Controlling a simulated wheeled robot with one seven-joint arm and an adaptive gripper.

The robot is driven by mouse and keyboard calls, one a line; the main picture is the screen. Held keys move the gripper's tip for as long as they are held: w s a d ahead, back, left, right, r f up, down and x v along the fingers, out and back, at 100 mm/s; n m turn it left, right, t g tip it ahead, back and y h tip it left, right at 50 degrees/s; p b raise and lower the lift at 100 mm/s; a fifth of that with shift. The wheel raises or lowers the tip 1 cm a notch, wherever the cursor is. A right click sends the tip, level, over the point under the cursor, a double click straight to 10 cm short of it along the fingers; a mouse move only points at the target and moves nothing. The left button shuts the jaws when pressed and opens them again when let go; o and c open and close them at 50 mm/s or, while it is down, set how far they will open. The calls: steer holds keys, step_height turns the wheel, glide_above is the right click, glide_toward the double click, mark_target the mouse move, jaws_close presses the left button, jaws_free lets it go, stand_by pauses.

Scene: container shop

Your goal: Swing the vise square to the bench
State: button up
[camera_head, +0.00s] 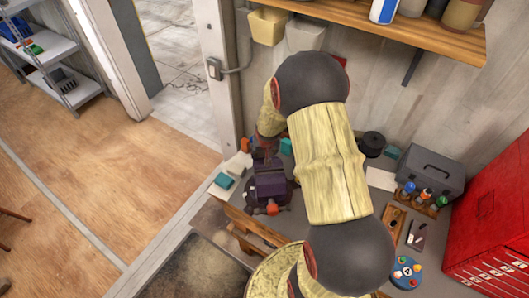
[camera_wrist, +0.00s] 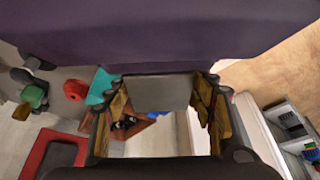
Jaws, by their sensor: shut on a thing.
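The vise (camera_head: 270,186) is a dark purple body on the bench near its left end, partly hidden by my arm in the head view. In the wrist view its purple body (camera_wrist: 150,38) fills the top of the picture. My gripper (camera_wrist: 161,95) has its two worn yellow fingers on either side of a grey block (camera_wrist: 158,90) just below the purple body, which looks like part of the vise. In the head view my gripper is mostly hidden behind my wrist, at the vise's far side. The exact contact and the vise's angle to the bench are hard to tell.
A teal block (camera_head: 224,181) lies left of the vise. A grey toolbox (camera_head: 430,170), a bottle rack and a red cabinet (camera_head: 502,225) stand to the right. A wooden shelf (camera_head: 400,32) hangs above. A doorway and open wooden floor (camera_head: 130,190) lie to the left.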

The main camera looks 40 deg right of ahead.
steer(key=c, duration=0.9)
steer(key=shift+d+f+b, duration=0.1)
steer(key=shift+d+b, duration=0.05)
steer(key=shift+b, duration=0.4)
steer(key=shift+s+d+f+m+b, duration=0.2)
steer(key=shift+m+b, duration=0.1)
steer(key=shift+b, duration=0.75)
steer(key=d+m+b, duration=0.1)
steer(key=b, duration=0.3)
steer(key=shift+s+h, duration=0.3)
steer(key=shift+s, duration=0.05)
steer(key=shift+s+d+r+m+g+h+b, duration=0.15)
steer(key=shift+s+d+m+g+b, duration=0.6)
steer(key=shift+b, duration=1.25)
steer(key=shift+s+d+m+g+h+b, duration=0.1)
steer(key=shift+s+d+m+h+b, duration=0.3)
steer(key=shift+s+m+b, duration=1.2)
steer(key=shift+s+d+r+m+g+h+b, duration=0.1)
steer(key=shift+s+d+m+g+b, duration=0.5)
steer(key=shift+b, duration=1.75)
steer(key=shift+w+d+t, duration=0.1)
steer(key=shift+w+t, duration=0.05)
steer(key=shift+t, duration=0.1)
